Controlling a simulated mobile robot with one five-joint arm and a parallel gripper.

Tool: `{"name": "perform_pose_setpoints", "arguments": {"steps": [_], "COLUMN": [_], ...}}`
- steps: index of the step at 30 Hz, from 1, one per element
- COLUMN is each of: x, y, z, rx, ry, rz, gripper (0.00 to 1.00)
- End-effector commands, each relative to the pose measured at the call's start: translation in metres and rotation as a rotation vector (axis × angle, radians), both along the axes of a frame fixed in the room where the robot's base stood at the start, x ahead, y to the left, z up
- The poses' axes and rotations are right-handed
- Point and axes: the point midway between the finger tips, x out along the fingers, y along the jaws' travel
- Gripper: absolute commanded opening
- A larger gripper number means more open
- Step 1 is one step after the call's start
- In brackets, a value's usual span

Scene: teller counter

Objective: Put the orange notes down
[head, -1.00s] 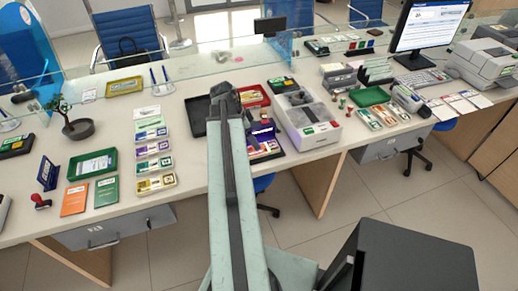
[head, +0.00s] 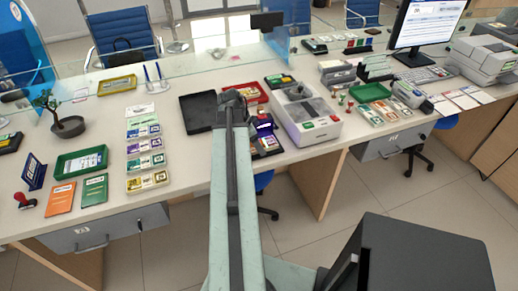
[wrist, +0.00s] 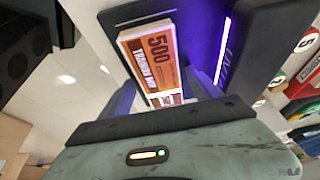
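The orange notes (wrist: 152,60), a bundle marked 500, show in the wrist view on or just above a dark device with a glowing violet strip (wrist: 227,50). I cannot tell whether they touch it. In the head view my arm hides the orange notes, and the violet-lit device (head: 263,124) shows just right of the arm's end. My gripper (wrist: 163,84) has its two dark fingers spread, one on each side of the notes' near end, with gaps beside the bundle. The fingers are tinted violet by the light. In the head view the gripper (head: 232,98) is mostly hidden.
An empty black tray (head: 193,112) lies left of my gripper. A red tray (head: 258,90) is behind it and a grey counting machine (head: 306,115) stands to the right. Banknote bundles (head: 146,159) lie in a column on the left. A glass screen runs behind.

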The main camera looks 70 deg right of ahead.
Motion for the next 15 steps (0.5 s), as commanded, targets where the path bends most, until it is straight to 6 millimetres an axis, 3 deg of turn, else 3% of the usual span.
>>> {"name": "perform_pose_setpoints", "arguments": {"steps": [1,6,7,15], "x": [0.0,-0.0002,-0.0002,-0.0005], "y": [0.0001,0.0,0.0,-0.0002], "z": [0.0003,0.0004,0.0004,0.0061], "rx": [0.0,0.0,0.0,0.0], "ry": [0.0,0.0,0.0,0.0], "rz": [0.0,0.0,0.0,-0.001], "gripper": [0.55,0.08,0.04,0.04]}}
